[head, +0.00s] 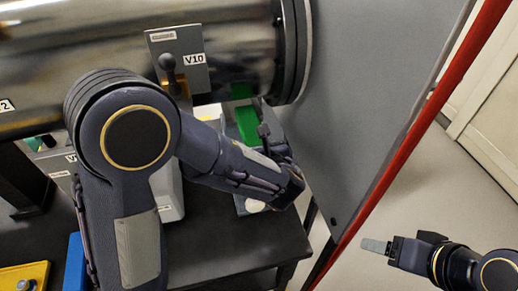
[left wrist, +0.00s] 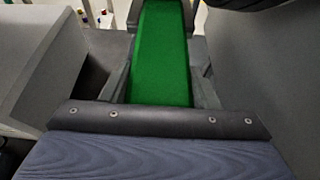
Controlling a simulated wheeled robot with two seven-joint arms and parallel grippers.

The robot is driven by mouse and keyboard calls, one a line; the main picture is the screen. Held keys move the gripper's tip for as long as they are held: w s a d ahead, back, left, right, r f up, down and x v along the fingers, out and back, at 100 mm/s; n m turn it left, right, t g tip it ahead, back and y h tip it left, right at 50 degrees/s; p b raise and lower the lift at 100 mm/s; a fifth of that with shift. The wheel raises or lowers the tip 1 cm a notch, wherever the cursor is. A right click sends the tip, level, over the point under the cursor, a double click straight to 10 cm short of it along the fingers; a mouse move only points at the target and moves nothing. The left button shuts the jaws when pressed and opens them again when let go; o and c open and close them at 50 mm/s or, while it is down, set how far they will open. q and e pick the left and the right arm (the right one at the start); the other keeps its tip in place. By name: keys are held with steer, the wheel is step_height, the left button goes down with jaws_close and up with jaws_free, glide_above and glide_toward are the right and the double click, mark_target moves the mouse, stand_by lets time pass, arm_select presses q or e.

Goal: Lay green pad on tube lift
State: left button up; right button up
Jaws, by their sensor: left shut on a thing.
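The green pad (head: 248,124) is a flat, bright green strip below the right end of the steel tube, partly hidden by my left arm. My left gripper (head: 264,132) is shut on it. In the left wrist view the green pad (left wrist: 162,60) runs away from the camera between the two dark fingers. I cannot clearly pick out the tube lift; the space under the tube is largely hidden by my left arm. My right gripper (head: 376,246) is at the lower right, over the floor, away from the pad; its jaw gap is not clear.
The large steel tube (head: 110,50) crosses the upper left, with a grey V10 plate (head: 190,75) in front. A grey panel (head: 340,90) with a red edge post (head: 425,120) stands close right of my left gripper. A blue bin (head: 75,262) and yellow tray (head: 25,277) are lower left.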

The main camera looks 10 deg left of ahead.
mark_target(252, 128)
arm_select(q)
steer(key=shift+w+a+p, duration=0.1)
steer(key=shift+w+a, duration=0.25)
steer(key=shift+w, duration=0.5)
steer(key=shift+w+a+p, duration=0.15)
steer(key=shift+w+a, duration=0.2)
steer(key=shift+w, duration=0.45)
steer(key=shift+w+a+p, duration=0.1)
steer(key=shift+w+a, duration=0.25)
steer(key=shift+w, duration=0.5)
steer(key=shift+w+a+p, duration=0.15)
steer(key=shift+w+a, duration=0.2)
steer(key=shift+w, duration=0.45)
steer(key=shift+w+a+p, duration=0.2)
steer(key=shift+w+a, duration=0.1)
steer(key=shift+w, duration=0.45)
steer(key=shift+w+a+p, duration=0.15)
steer(key=shift+w+a, duration=0.2)
steer(key=shift+w, duration=0.45)
steer(key=shift+f+b, duration=0.5)
steer(key=shift+b, duration=0.2)
steer(key=o, duration=1.4)
steer(key=shift+s, duration=0.1)
steer(key=shift+c, duration=0.2)
steer(key=shift+f, duration=0.1)
steer(key=b+v, duration=0.1)
steer(key=v, duration=0.7)
steer(key=s+d, duration=0.3)
steer(key=s, duration=0.4)
steer(key=shift+s, duration=0.1)
